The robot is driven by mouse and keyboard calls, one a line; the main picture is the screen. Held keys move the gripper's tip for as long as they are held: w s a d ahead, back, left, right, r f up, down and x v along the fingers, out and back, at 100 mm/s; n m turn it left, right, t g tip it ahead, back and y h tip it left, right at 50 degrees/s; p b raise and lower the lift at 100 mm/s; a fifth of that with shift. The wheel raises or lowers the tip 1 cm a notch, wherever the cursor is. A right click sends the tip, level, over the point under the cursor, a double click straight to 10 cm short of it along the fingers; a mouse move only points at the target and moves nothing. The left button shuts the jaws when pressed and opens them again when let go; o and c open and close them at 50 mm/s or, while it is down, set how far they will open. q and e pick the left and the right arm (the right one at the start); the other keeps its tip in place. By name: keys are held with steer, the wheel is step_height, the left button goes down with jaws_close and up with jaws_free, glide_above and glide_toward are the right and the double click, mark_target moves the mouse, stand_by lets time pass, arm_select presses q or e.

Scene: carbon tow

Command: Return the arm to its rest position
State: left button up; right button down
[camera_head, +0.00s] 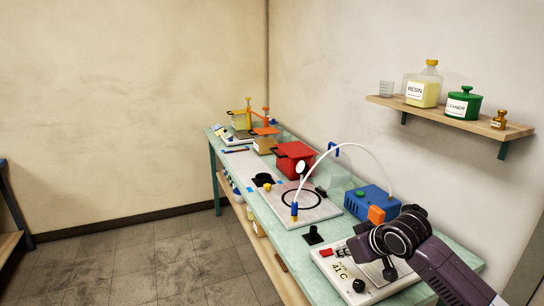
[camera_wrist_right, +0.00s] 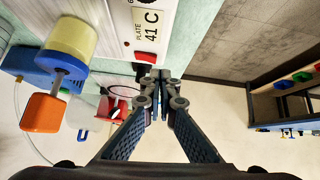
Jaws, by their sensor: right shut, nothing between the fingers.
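My right arm (camera_head: 445,268) comes in from the lower right in the head view, above the near end of the bench. Its gripper end is dark and partly merged with the wrist there. In the right wrist view my right gripper (camera_wrist_right: 160,78) is shut, its fingertips together and empty. My left gripper is in neither view.
The green bench (camera_head: 285,229) carries a blue pump (camera_head: 371,204) with a clear hose, a red box (camera_head: 295,160) and a ringed plate (camera_head: 318,212). A wall shelf (camera_head: 450,118) with resin and cleaner bottles hangs above right. The floor (camera_head: 150,265) left is clear.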

steer(key=s+a+f+g, duration=0.1)
steer(key=s+a+f, duration=0.3)
steer(key=s+f, duration=0.4)
steer(key=s+a+f+g, duration=0.1)
steer(key=s+a+f, duration=0.4)
steer(key=s, duration=0.5)
steer(key=s+d+f+m+g+h, duration=0.1)
steer(key=s+d+f, duration=0.1)
steer(key=s, duration=0.5)
steer(key=s+d+f+m+g+h, duration=0.1)
steer(key=s+d+f, duration=0.15)
steer(key=s, duration=0.55)
steer(key=s+d+f+m+g+h, duration=0.1)
steer(key=s+d, duration=0.2)
steer(key=s, duration=0.4)
step_height(320, 180, down, 28)
steer(key=s+g, duration=0.1)
steer(key=s, duration=0.2)
steer(key=s+d+f+g, duration=0.1)
steer(key=s+d+f, duration=0.1)
steer(key=s+f, duration=1.2)
steer(key=shift+s+d+f+n, duration=0.3)
steer(key=shift+s+f, duration=0.05)
steer(key=shift+s, duration=0.7)
